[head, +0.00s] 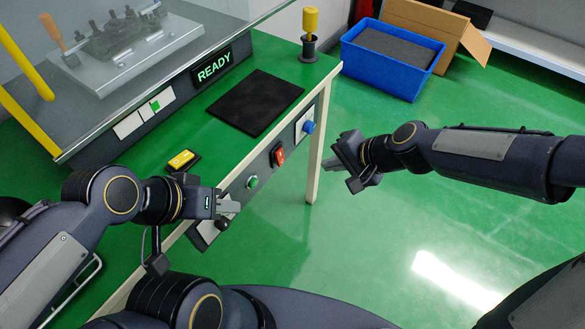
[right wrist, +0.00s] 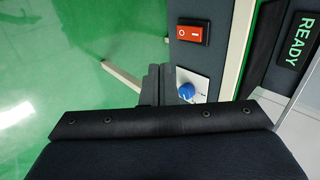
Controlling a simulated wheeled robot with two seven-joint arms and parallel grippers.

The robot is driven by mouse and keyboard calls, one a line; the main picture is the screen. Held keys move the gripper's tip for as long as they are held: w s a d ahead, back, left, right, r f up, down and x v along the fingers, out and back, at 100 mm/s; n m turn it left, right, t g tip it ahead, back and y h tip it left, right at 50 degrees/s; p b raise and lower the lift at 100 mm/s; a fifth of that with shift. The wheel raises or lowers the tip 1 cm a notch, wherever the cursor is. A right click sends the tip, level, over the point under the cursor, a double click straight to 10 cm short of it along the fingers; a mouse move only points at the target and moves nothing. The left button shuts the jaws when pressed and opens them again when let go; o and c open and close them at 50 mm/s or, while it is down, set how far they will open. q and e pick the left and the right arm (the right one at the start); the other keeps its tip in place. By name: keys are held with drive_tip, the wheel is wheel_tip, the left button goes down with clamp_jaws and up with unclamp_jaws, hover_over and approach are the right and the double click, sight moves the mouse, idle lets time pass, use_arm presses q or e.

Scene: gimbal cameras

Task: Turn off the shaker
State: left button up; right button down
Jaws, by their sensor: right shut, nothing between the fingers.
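The shaker (head: 135,40) sits under a clear cover at the upper left, beside a lit READY display (head: 212,66). The READY display also shows in the right wrist view (right wrist: 299,40). On the bench's front panel are a green button (head: 252,182), a red rocker switch (head: 279,155) and a blue knob (head: 309,127). In the right wrist view the red switch (right wrist: 193,33) is above the blue knob (right wrist: 187,91). My right gripper (head: 342,160) is shut and empty, in front of the panel, apart from the controls. My left gripper (head: 232,207) is by the panel's near end; its jaw gap is unclear.
A black mat (head: 256,102), a yellow-topped device (head: 182,160) and a yellow-handled tool in a holder (head: 309,40) are on the green bench. A blue bin (head: 393,58) and a cardboard box (head: 440,25) stand on the floor behind. The green floor at right is clear.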

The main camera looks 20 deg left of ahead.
sight(280, 157)
drive_tip(key=a+r+b+x, duration=0.1)
drive_tip(key=a+x, duration=0.1)
drive_tip(key=x, duration=1.1)
drive_tip(key=shift+w+r+b, duration=0.35)
drive_tip(key=shift+r+b, duration=0.05)
drive_tip(key=shift+w+a+f, duration=0.1)
drive_tip(key=shift+a+f, duration=0.15)
drive_tip(key=shift+r, duration=0.1)
